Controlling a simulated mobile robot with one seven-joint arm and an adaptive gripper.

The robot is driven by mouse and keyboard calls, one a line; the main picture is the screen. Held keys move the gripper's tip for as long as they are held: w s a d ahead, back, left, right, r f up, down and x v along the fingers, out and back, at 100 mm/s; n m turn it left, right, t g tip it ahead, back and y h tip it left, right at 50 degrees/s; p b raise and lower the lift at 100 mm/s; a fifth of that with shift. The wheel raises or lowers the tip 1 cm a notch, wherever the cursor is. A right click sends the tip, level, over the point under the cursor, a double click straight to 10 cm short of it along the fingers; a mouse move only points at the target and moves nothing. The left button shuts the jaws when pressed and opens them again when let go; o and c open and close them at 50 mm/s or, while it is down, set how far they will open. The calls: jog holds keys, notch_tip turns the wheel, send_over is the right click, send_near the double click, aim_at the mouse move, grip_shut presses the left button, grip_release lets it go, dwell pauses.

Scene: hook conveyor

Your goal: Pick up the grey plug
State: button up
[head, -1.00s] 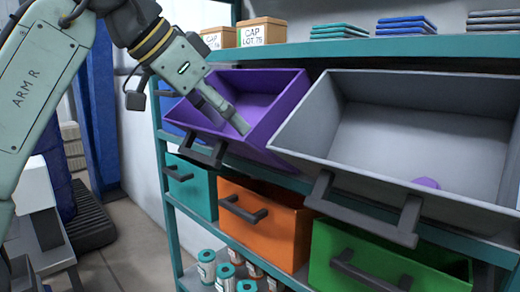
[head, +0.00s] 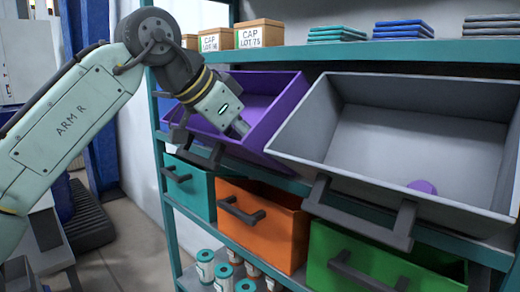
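No grey plug can be made out in the head view. My gripper (head: 241,127) points down and to the right at the purple bin (head: 272,125), its tip over the bin's front part. Its fingers show only as a short, dark, narrow end, so whether they are open or shut, or hold anything, cannot be told. The purple bin is tilted forward, and my gripper and its front wall hide part of its inside. A small rounded purple thing (head: 422,187) lies in the large grey bin (head: 400,140) on the right.
The teal shelf rack (head: 390,52) holds cardboard boxes (head: 259,33) and stacked flat packs above. Teal, orange (head: 262,222) and green (head: 385,258) drawers sit below. Dark handles (head: 362,212) jut out from the bins. Jars (head: 206,265) stand low down.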

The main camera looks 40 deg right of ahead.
jog(key=c, duration=0.9)
jog(key=shift+r, duration=0.1)
jog(key=shift+r, duration=1.2)
jog(key=shift+a+f+h+b, duration=0.2)
jog(key=shift+h+b, duration=0.3)
jog(key=shift+b, duration=0.25)
jog(key=shift+a+h+b, duration=0.4)
jog(key=shift+h+b, duration=0.5)
jog(key=shift+h, duration=0.3)
jog(key=r, duration=0.2)
jog(key=a+r, duration=0.1)
jog(key=r, duration=0.1)
jog(key=a+r, duration=0.1)
jog(key=r, duration=0.1)
jog(key=shift+r+p, duration=0.35)
jog(key=shift+r, duration=0.05)
jog(key=a+y, duration=0.1)
jog(key=a, duration=0.5)
jog(key=a+r+y, duration=0.1)
jog(key=a, duration=0.6)
jog(key=a+y+p, duration=0.1)
jog(key=a, duration=0.6)
jog(key=shift+a+r, duration=0.25)
